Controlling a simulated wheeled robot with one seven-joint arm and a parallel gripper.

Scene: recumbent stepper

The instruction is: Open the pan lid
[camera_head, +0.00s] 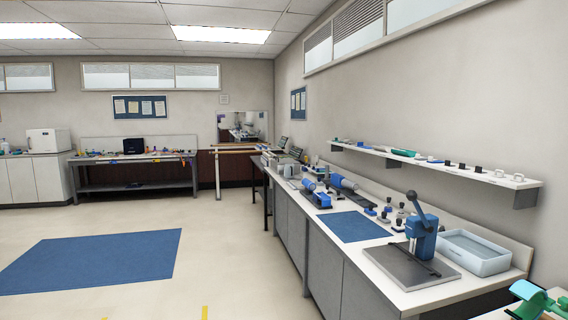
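I cannot make out a pan with a lid in this view. The nearest pan-like thing is a pale blue-grey shallow tray (500,265) at the right end of the long bench, and it looks open on top. Grey metal box-like items (285,167) stand at the bench's far end, too small to tell whether one has a lid. My gripper is not in view.
The long bench (388,287) along the right wall holds a blue lever press (423,238), a dark grey plate (408,269), a blue mat (352,227) and blue rollers. A wall shelf (443,167) is above. The floor to the left, with a blue mat (92,262), is clear.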

